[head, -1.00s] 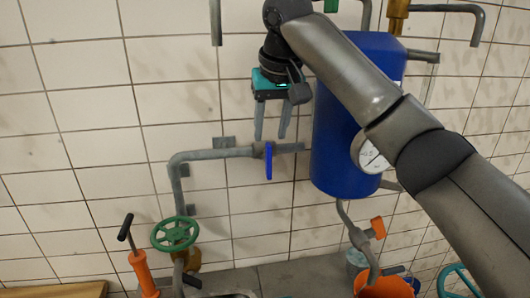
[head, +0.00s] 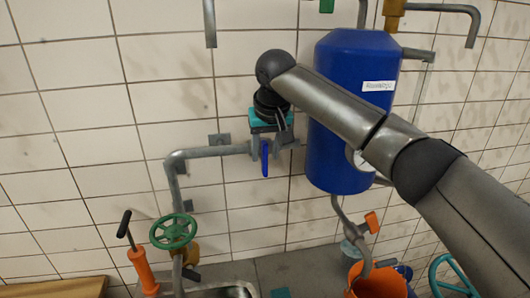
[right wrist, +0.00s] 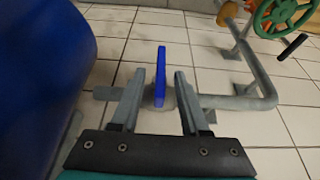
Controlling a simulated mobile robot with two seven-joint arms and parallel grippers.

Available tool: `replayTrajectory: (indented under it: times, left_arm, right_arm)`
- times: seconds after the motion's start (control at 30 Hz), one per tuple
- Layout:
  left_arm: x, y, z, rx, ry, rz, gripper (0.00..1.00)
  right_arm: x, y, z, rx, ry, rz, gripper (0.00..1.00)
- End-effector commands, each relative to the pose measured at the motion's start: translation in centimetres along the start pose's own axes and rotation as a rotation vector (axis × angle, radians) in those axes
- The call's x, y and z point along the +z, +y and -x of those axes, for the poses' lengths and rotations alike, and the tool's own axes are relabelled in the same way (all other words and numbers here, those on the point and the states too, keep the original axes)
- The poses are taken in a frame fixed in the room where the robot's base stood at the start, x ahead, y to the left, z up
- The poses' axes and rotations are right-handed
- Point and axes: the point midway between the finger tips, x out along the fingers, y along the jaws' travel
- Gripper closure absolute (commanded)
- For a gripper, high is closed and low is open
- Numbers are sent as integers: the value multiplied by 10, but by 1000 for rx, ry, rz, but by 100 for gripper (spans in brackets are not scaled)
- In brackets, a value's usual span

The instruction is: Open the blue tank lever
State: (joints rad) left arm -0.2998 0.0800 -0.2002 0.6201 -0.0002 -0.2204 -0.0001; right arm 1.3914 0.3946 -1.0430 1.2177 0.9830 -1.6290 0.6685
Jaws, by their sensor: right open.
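The blue lever (head: 265,160) hangs down from a valve on the grey pipe (head: 215,152), left of the blue tank (head: 340,110). In the right wrist view, the blue lever (right wrist: 160,88) stands between the two open fingers of my right gripper (right wrist: 160,75), with a visible gap on each side. The blue tank (right wrist: 38,70) fills the left of that view. My left gripper is not in view.
A green handwheel (head: 173,231) and an orange hand pump (head: 143,272) are lower left. An orange valve handle (head: 371,222) and orange bucket (head: 380,282) are below the tank. A sink (head: 235,291) is at the bottom. The tiled wall at left is clear.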

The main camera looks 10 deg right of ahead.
Motion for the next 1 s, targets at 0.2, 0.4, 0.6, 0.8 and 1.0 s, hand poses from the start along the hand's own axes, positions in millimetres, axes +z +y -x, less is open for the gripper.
replayTrajectory:
  times: [0.2, 0.4, 0.6, 0.8, 1.0]
  left_arm:
    - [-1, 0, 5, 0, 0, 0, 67]
    - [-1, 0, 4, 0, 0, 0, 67]
    - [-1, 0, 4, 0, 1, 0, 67]
    - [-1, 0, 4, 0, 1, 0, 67]
    - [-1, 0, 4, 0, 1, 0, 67]
  right_arm:
    - [0, 0, -19, 0, 0, 1, 55]
    - [0, 0, -22, 0, 1, 1, 55]
    - [0, 0, -22, 0, 1, 1, 64]
    - [0, 0, -22, -1, 1, 1, 86]
    - [-1, 0, -22, -1, 2, 1, 100]
